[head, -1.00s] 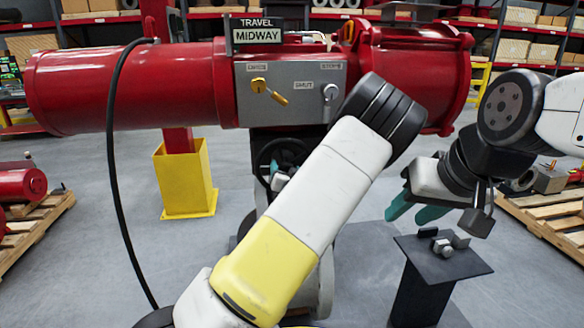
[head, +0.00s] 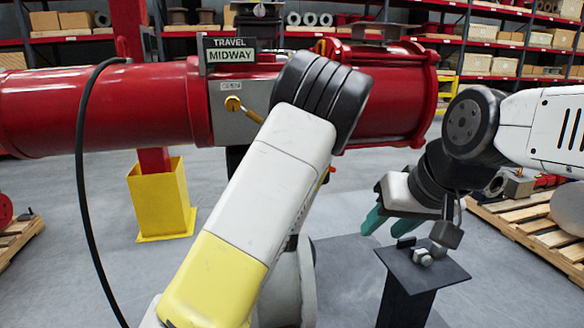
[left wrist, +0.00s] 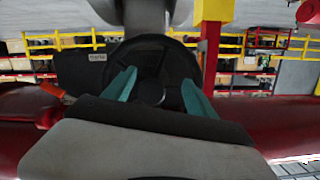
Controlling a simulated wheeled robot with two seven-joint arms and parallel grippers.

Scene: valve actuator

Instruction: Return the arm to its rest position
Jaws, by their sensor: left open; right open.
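My left arm crosses the middle of the head view and hides its own gripper there. In the left wrist view my left gripper (left wrist: 158,86) is open, with its two teal fingers apart. A dark round part with a hub (left wrist: 151,92) shows between and behind the fingers; I cannot tell whether they touch it. My right gripper (head: 384,222) is open, teal fingers pointing down and left, beside the small black stand. The red valve actuator (head: 110,103) lies across the back, with a sign reading TRAVEL MIDWAY (head: 230,57) and a brass lever (head: 234,104) on its grey panel.
The black stand (head: 452,273) carries small grey metal pieces (head: 423,257). A padlock-like dark piece (head: 446,236) shows just above it. A black cable (head: 79,190) hangs at left. A yellow post base (head: 160,200) and wooden pallets (head: 530,232) stand on the floor.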

